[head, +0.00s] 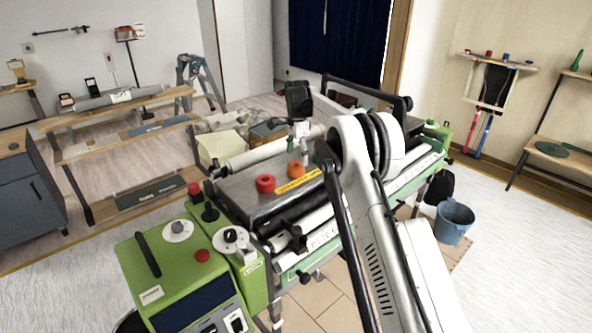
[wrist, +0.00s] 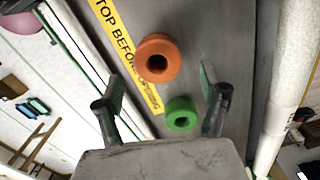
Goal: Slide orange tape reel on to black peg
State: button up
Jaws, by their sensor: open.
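The orange tape reel (head: 296,170) sits on the grey top of the machine, beside a yellow warning strip. In the wrist view the orange reel (wrist: 157,58) shows its dark centre hole and lies just beyond my fingertips. My gripper (wrist: 160,88) is open and empty above the machine top, with a green reel (wrist: 181,113) showing between its fingers. In the head view my gripper (head: 304,157) hangs behind the orange reel. A black peg-like post (head: 209,212) stands at the machine's near left corner; I cannot tell for sure that it is the peg.
A red reel (head: 265,184) sits left of the orange one on the machine top. White rollers (wrist: 284,100) run along its sides. A green control unit (head: 170,280) with knobs and white discs stands in front. A blue bucket (head: 454,222) is on the floor at right.

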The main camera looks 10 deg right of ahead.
aim_at(296, 165)
jog(key=f, duration=0.4)
jog(key=shift+s+a+f+p, duration=0.2)
jog(key=shift+f+p, duration=0.1)
jog(key=shift+f, duration=0.1)
jog(key=shift+c, duration=0.3)
jog(key=c, duration=1.2)
jog(key=shift+r, duration=0.15)
